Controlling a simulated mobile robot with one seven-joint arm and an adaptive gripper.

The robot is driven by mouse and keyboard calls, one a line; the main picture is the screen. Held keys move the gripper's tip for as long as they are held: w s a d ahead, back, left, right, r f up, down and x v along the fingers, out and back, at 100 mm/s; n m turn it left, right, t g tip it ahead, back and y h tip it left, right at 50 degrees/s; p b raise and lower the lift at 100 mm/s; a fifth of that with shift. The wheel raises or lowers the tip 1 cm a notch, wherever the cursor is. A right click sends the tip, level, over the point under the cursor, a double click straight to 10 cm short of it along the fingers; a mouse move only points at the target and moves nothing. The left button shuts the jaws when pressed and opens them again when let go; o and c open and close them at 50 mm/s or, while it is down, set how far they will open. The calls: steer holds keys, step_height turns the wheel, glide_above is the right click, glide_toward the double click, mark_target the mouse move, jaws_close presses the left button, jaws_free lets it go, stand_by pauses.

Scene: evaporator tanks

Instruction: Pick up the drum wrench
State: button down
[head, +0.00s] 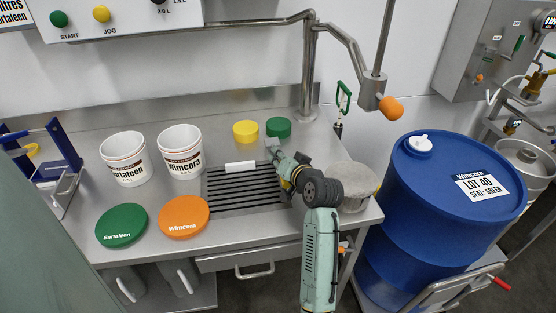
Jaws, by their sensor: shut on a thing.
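My gripper (273,147) is at the back of the steel counter, in front of the green cap and above the back right corner of the drain grate. It is shut on a small grey metal piece, which I take to be the drum wrench. The fingers and arm hide most of it, so its shape and whether it touches the counter cannot be told. The blue drum (400,200) stands on the floor to the right of the counter, with a white bung on top and a label reading LOT 40, SEAL: GREEN.
A yellow cap (245,131) and a green cap (279,127) stand behind the grate (230,198). A white block (240,166) lies at its back edge. Two white buckets (181,153) and two lids (184,217) are left. A grey round object (350,178) is right; a pipe (309,80) rises behind.

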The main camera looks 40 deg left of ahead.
stand_by(0.4)
steer(key=shift+r, duration=0.9)
steer(key=shift+s+d+r+b, duration=0.1)
steer(key=shift+s+r+b, duration=0.05)
steer(key=shift+r+b, duration=0.25)
steer(key=shift+s+d+r+b, duration=0.1)
steer(key=shift+r+b, duration=0.15)
steer(key=shift+r, duration=0.2)
steer(key=s+d+r+b, duration=0.2)
steer(key=s+d, duration=0.5)
steer(key=s, duration=0.6)
steer(key=w+r+p, duration=0.1)
steer(key=w+p, duration=0.1)
steer(key=p, duration=0.1)
steer(key=w+r+p, duration=0.1)
steer(key=w+p, duration=0.2)
steer(key=w+a+r+p, duration=0.1)
steer(key=w+p, duration=0.1)
steer(key=p, duration=0.1)
steer(key=shift+w+a+p, duration=0.1)
steer(key=shift+w+p, duration=0.25)
steer(key=shift+p, duration=0.05)
steer(key=shift+w, duration=0.25)
steer(key=shift+w+f, duration=0.1)
steer(key=shift+f, duration=0.95)
step_height(320, 180, down, 5)
steer(key=b, duration=0.4)
steer(key=shift+f, duration=0.1)
